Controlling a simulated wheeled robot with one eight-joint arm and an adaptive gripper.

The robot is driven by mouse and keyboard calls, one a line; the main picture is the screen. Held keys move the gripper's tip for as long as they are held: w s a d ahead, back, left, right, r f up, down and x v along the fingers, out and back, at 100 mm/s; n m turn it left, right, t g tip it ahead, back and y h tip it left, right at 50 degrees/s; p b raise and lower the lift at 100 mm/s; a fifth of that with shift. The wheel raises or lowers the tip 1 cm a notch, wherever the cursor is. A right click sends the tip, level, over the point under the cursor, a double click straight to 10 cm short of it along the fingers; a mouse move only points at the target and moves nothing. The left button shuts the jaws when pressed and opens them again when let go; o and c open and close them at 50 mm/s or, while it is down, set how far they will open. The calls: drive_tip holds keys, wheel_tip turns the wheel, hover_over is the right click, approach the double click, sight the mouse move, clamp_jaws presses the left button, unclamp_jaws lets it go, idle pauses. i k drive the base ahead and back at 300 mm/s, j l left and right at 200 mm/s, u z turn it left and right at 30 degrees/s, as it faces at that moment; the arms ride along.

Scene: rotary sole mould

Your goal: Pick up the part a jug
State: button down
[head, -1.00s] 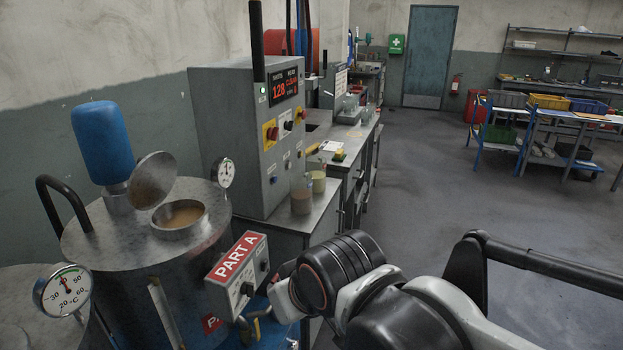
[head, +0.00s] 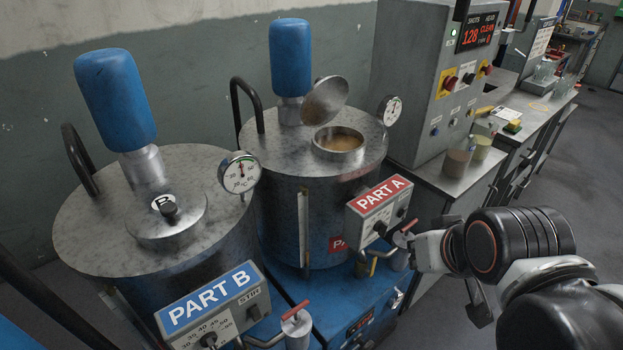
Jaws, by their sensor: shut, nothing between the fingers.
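Two small jugs stand side by side on the metal bench in the head view. One holds brownish liquid (head: 458,161), the other paler, yellowish liquid (head: 481,147). I see no lettering on either, so I cannot tell which is the part A jug. My arm reaches in from the lower right, in front of and below the jugs. A dark lower piece of my gripper (head: 479,306) hangs under the wrist, apart from both jugs. It is shut and holds nothing. The wrist hides much of it.
The PART A tank (head: 268,190), its lid tilted open, stands left of the bench. The PART B tank (head: 75,225) stands further left. The PART A control box (head: 382,208) and red-handled valve (head: 408,228) are close to my wrist. A control cabinet (head: 430,85) stands behind the jugs. Floor is clear at right.

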sight(485, 130)
drive_tip(key=i+l+u, duration=0.3)
drive_tip(key=l, duration=1.9)
drive_tip(key=l+u, duration=0.3)
drive_tip(key=l, duration=1.9)
